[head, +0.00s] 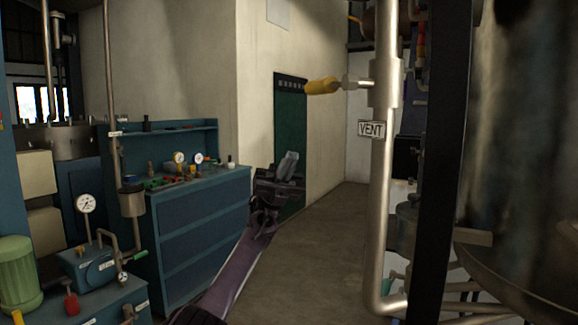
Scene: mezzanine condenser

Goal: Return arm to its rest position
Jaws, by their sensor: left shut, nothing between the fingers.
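My left arm comes in from the bottom left of the head view and reaches up to the middle. Its gripper (287,166) is at the end, shut and empty, in front of the green door (291,120). It is apart from the yellow-handled valve (322,87) on the vent pipe, which sits above and to the right of it. My right gripper does not show.
A vertical pipe (381,200) with a VENT sign (371,129) stands right of my arm, beside a dark post (441,160) and a large metal vessel (525,130). A blue workbench (205,235) stands left. A gauge unit (92,268) is lower left. Floor (310,250) between is clear.

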